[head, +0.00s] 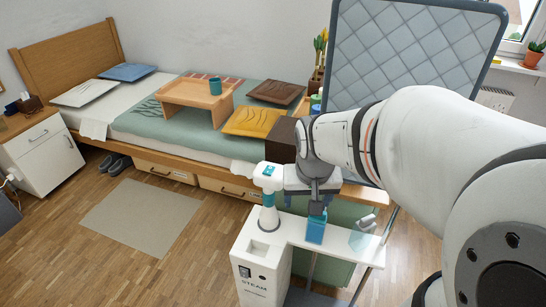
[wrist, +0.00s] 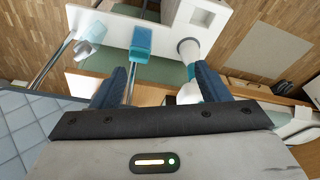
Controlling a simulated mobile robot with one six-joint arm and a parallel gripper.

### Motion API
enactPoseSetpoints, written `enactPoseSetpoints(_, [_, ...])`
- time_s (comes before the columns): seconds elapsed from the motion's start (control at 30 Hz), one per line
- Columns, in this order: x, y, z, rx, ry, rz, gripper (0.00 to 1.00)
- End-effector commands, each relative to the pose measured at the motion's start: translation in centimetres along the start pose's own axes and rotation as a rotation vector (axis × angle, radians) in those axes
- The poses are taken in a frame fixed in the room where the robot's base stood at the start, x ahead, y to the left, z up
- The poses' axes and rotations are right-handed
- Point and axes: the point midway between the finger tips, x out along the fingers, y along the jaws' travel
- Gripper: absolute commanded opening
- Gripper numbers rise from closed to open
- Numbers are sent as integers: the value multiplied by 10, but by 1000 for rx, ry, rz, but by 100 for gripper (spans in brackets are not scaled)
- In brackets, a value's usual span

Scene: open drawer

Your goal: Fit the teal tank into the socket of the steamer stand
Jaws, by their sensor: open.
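The teal tank (head: 316,229) stands on the white shelf of the steamer stand (head: 249,268). It also shows in the wrist view (wrist: 141,42), beyond my fingertips and not held. A square recess, seemingly the socket (head: 264,250), is in the stand's top at the left; in the wrist view the recess (wrist: 202,16) is up and right of the tank. It looks empty. My gripper (head: 316,208) is just above the tank in the head view. In the wrist view its fingers (wrist: 158,74) are wide apart with nothing between them. Any gap to the tank is hard to judge.
A white-and-teal steamer piece (head: 268,185) rises close to my gripper's left; its base shows in the wrist view (wrist: 189,50). A pale clear-and-white item (head: 363,226) is on the shelf's right end. A padded board (head: 405,50) and the bed (head: 190,150) stand behind.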

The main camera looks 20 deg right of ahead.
Motion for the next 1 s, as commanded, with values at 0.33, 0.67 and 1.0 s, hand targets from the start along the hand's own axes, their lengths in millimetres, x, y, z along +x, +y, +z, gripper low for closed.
enactPoseSetpoints(0.33, [161, 48, -67, 299, 22, 68, 82])
enactPoseSetpoints(0.67, [201, 58, -78, 348, 29, 75, 82])
enactPoseSetpoints(1.0, [247, 63, -79, 347, 28, 75, 82])
